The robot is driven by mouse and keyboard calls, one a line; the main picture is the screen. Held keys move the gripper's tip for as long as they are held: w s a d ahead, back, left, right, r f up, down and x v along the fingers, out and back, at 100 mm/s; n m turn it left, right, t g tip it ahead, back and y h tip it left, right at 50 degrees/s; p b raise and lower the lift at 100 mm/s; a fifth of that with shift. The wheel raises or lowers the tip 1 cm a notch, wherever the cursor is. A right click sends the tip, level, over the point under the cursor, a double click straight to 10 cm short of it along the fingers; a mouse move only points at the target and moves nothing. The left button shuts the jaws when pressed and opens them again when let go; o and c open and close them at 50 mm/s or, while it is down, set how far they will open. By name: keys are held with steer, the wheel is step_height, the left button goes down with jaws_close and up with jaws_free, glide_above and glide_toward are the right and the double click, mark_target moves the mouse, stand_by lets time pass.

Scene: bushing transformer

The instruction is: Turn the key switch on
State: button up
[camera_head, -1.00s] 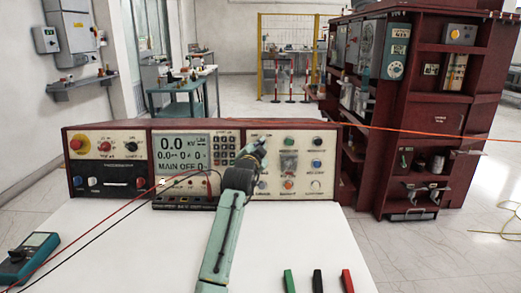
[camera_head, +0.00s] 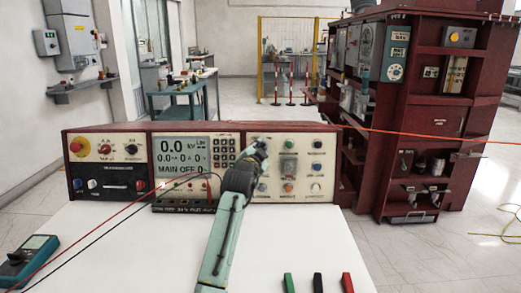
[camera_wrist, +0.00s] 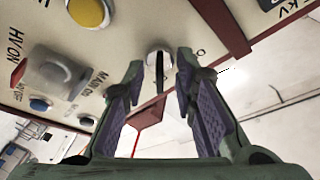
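The key switch (camera_wrist: 160,63), a round silver part with a dark upright key or slot, is on the cream panel in the wrist view. My gripper (camera_wrist: 161,68) is open, with its fingertips on either side of the key switch. A gap shows beside the key, and I cannot tell whether either finger touches it. In the head view my gripper (camera_head: 260,148) is at the upper left of the right-hand panel (camera_head: 303,167) of the control desk. The key switch is hidden behind it there.
The wrist view shows a yellow button (camera_wrist: 88,12), a clear-covered switch (camera_wrist: 54,70) and a blue button (camera_wrist: 40,104) nearby. The display (camera_head: 181,155) reads MAIN OFF. Red and black cables cross the white desktop (camera_head: 130,240). A teal meter (camera_head: 28,258) lies at the left.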

steer(key=v, duration=1.2)
steer(key=shift+r, duration=0.1)
